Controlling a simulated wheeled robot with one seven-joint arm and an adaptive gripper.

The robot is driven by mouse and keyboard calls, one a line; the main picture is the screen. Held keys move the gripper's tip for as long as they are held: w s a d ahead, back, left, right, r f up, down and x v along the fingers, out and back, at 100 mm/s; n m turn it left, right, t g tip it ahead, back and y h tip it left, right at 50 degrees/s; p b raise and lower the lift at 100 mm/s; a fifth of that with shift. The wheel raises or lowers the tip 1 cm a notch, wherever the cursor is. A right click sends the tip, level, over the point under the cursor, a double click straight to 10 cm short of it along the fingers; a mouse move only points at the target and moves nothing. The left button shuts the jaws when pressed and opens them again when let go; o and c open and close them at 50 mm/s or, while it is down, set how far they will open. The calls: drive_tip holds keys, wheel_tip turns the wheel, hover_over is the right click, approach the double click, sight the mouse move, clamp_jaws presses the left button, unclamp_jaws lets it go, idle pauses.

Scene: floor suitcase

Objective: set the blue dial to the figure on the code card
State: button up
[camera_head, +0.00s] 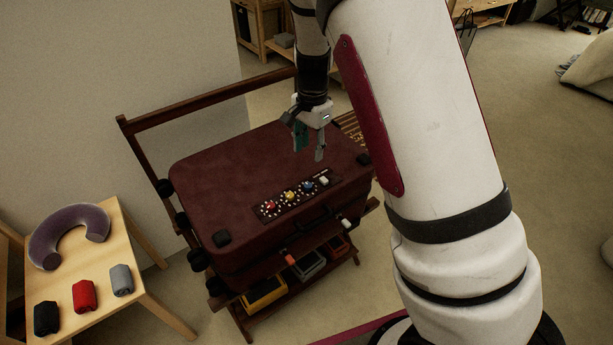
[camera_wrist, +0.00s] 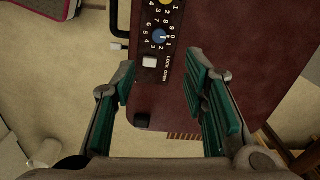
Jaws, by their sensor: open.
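The blue dial (camera_head: 307,187) is on a dark lock panel on top of the closed maroon suitcase (camera_head: 225,170), to the right of a red and a yellow dial. In the wrist view the blue dial (camera_wrist: 159,37) shows at the top with digits around it; I cannot surely tell which digit its mark points to. My gripper (camera_head: 310,150) is open and empty above the suitcase, behind the panel. In the wrist view its green-padded fingers (camera_wrist: 162,86) are apart, with the dial beyond their tips, not between them. I cannot make out a code card.
The suitcase lies on a wooden rack with a raised rail (camera_head: 200,103). A small table (camera_head: 120,265) at left holds a purple neck pillow (camera_head: 62,238) and rolled cloths. Bins sit below.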

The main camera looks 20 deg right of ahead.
sight(308, 184)
wheel_tip(308, 184, down, 13)
drive_tip(key=shift+w+a, duration=0.1)
drive_tip(key=shift+w, duration=0.05)
drive_tip(key=shift+c, duration=0.2)
clamp_jaws()
